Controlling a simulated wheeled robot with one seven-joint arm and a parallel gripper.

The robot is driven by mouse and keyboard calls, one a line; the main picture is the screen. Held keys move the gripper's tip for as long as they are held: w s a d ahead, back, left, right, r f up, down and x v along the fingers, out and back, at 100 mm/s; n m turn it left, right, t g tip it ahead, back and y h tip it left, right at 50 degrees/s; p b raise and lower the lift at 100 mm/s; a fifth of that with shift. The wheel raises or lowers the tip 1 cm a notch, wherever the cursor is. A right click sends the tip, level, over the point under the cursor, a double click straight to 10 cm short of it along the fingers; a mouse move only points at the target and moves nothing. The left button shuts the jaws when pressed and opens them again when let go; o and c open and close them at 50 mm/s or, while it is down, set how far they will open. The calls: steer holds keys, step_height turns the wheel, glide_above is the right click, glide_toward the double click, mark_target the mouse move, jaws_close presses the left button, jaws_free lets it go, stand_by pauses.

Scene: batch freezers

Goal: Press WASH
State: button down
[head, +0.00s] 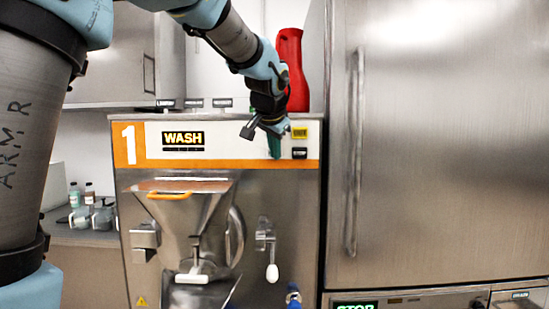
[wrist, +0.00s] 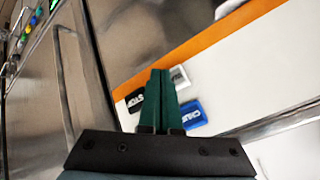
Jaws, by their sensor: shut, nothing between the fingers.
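In the wrist view, my fingertips (wrist: 160,75) lie between a black STOP button (wrist: 134,99), a pale button (wrist: 179,73) and a blue button (wrist: 193,115). The fingers hide part of the panel. I cannot tell whether they touch it.
A red container (head: 291,68) stands on top of the machine behind my arm. A steel hopper (head: 180,215) and a lever with a white knob (head: 271,272) project below the panel. A tall steel fridge (head: 440,150) stands close on the right. Bottles (head: 75,196) stand on the left counter.

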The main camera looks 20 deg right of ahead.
steer(key=shift+s, duration=0.1)
steer(key=s+b, duration=0.1)
steer(key=s+a+b, duration=0.1)
steer(key=s, duration=0.1)
steer(key=s+a+b, duration=0.1)
steer(key=shift+s+a, duration=0.1)
steer(key=shift+s, duration=0.1)
stand_by(0.4)
steer(key=shift+s, duration=0.1)
stand_by(0.6)
